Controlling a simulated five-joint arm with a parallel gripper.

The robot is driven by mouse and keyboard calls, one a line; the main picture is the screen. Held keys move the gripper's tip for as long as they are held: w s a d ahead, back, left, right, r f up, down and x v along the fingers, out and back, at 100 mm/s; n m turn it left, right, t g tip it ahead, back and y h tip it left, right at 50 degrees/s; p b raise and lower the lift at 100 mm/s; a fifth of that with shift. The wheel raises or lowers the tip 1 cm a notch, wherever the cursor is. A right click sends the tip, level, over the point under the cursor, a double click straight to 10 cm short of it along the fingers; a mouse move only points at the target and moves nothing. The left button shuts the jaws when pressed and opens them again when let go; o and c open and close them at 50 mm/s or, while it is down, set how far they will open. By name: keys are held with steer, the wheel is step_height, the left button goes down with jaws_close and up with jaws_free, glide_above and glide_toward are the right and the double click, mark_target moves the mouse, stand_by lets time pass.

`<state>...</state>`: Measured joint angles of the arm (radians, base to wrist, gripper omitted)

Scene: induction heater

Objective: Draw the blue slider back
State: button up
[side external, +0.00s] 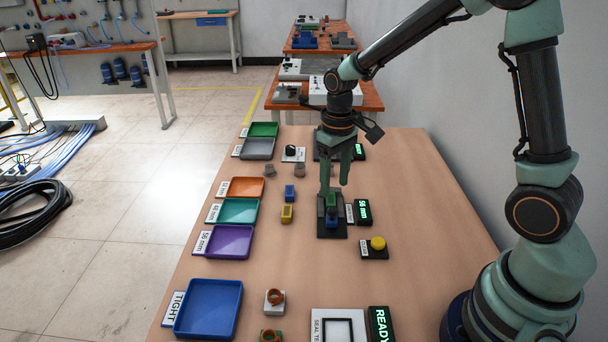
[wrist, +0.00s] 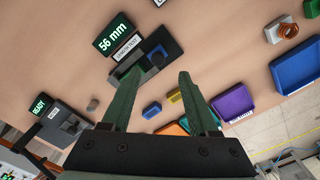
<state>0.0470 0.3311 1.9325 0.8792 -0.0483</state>
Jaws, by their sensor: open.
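The blue slider (side external: 331,219) stands on a dark gauge base (side external: 333,232) near the middle of the table. In the wrist view the slider shows as a small blue piece (wrist: 157,60) on the black fixture (wrist: 172,47). My gripper (side external: 335,188) points down above the fixture, open, its fingers apart with nothing between them. In the wrist view the slider appears beyond the fingertips (wrist: 156,78), in line with the gap. In the side view a green piece shows just behind the slider, partly merged with a fingertip; I cannot tell whether they touch.
A display (side external: 363,212) beside the fixture reads 56 mm. A yellow button (side external: 377,243) sits in front of it. Blue (side external: 290,193) and yellow (side external: 287,214) blocks stand to the left, then coloured trays, including purple (side external: 246,243). Bare table lies right of the button.

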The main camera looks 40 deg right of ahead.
step_height(320, 180, up, 5)
steer(key=shift+f, duration=0.1)
stand_by(0.4)
steer(key=s+a+r+t, duration=0.2)
steer(key=s+r+t, duration=0.3)
steer(key=s+r, duration=0.4)
steer(key=shift+s+t, duration=0.3)
steer(key=shift+s, duration=0.65)
